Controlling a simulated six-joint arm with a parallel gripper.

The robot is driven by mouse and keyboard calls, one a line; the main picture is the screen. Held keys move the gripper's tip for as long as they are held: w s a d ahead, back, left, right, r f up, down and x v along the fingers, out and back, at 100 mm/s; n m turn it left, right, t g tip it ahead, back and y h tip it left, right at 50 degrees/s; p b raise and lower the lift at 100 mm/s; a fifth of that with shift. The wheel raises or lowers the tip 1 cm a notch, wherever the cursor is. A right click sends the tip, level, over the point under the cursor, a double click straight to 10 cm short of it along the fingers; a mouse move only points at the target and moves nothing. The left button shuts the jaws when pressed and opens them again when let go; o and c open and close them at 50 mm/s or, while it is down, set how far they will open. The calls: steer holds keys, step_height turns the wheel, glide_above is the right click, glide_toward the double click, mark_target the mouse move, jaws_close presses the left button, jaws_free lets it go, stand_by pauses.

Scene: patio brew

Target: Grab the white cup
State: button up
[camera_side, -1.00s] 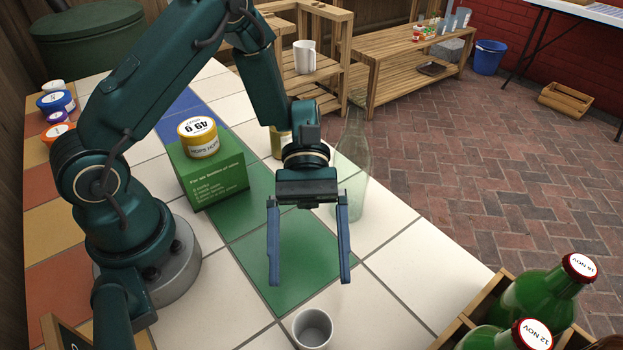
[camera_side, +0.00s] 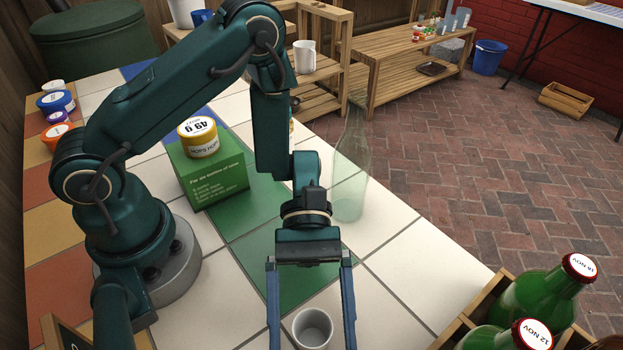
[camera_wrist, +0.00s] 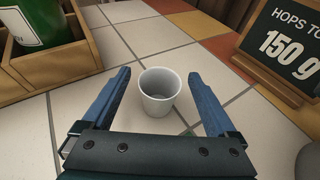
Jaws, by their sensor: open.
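The white cup (camera_side: 313,328) stands upright and empty on the tiled table near the front edge of the side view. In the wrist view the white cup (camera_wrist: 159,91) sits between the two blue fingers, a little beyond their middle line, with clear space on both sides. My gripper (camera_side: 312,345) is open and points down around the cup in the side view; its fingertips run out of the bottom of that picture. In the wrist view my gripper (camera_wrist: 160,78) is open and empty, and I see no contact with the cup.
A clear glass bottle (camera_side: 351,180) stands behind my gripper. A wooden crate (camera_side: 470,318) with green bottles (camera_side: 540,302) is at the right. A green box (camera_side: 208,178) carries a yellow tin (camera_side: 198,140). A chalkboard sign (camera_wrist: 284,52) stands beyond the cup in the wrist view.

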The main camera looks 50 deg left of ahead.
steer(key=c, duration=1.4)
